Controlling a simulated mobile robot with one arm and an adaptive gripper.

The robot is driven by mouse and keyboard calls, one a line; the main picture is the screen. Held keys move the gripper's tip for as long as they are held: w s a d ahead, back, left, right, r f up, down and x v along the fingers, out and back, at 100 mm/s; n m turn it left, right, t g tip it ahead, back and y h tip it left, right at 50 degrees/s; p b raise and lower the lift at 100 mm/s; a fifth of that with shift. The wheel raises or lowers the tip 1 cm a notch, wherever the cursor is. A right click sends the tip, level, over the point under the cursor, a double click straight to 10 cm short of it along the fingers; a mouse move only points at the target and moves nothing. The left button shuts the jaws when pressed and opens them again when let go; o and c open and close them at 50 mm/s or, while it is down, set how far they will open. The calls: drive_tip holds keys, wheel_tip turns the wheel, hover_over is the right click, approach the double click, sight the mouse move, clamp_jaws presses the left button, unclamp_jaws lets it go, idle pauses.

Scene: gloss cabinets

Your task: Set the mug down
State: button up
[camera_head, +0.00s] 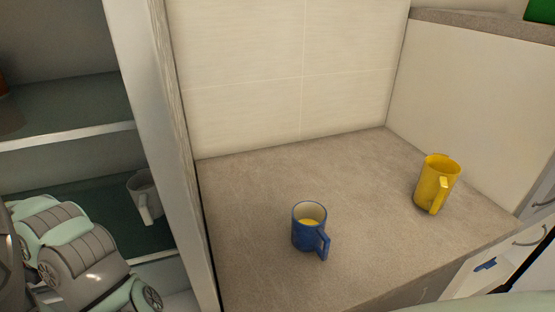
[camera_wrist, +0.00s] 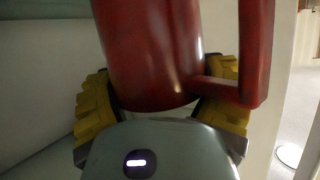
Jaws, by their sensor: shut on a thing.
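A dark red mug (camera_wrist: 150,50) fills the upper middle of the wrist view, its square handle to the right. My gripper (camera_wrist: 160,103) is shut on this mug, with a yellow finger pad on each side of its body. The mug's top end is cut off by the frame, and I cannot tell what is beneath it. Neither the red mug nor my gripper can be made out in the head view. There, a blue mug (camera_head: 308,228) with a yellowish inside and a yellow mug (camera_head: 433,182) stand upright on the counter.
The grey counter (camera_head: 270,185) has free room behind and left of the blue mug and between the two mugs. A pale upright panel (camera_head: 165,130) divides the counter from the shelves at left. A grey mug (camera_head: 146,196) stands on the lower dark shelf.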

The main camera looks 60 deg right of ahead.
drive_tip(key=shift+w+f+p, duration=0.5)
drive_tip(key=shift+w+f, duration=0.2)
drive_tip(key=shift+w, duration=1.1)
drive_tip(key=shift+w+f+p, duration=0.5)
drive_tip(key=shift+w+f, duration=0.25)
drive_tip(key=shift+w, duration=1.05)
drive_tip(key=shift+w+f+p, duration=0.5)
drive_tip(key=shift+w+f, duration=0.2)
drive_tip(key=shift+w, duration=1.1)
drive_tip(key=shift+f, duration=0.15)
drive_tip(key=o, duration=1.2)
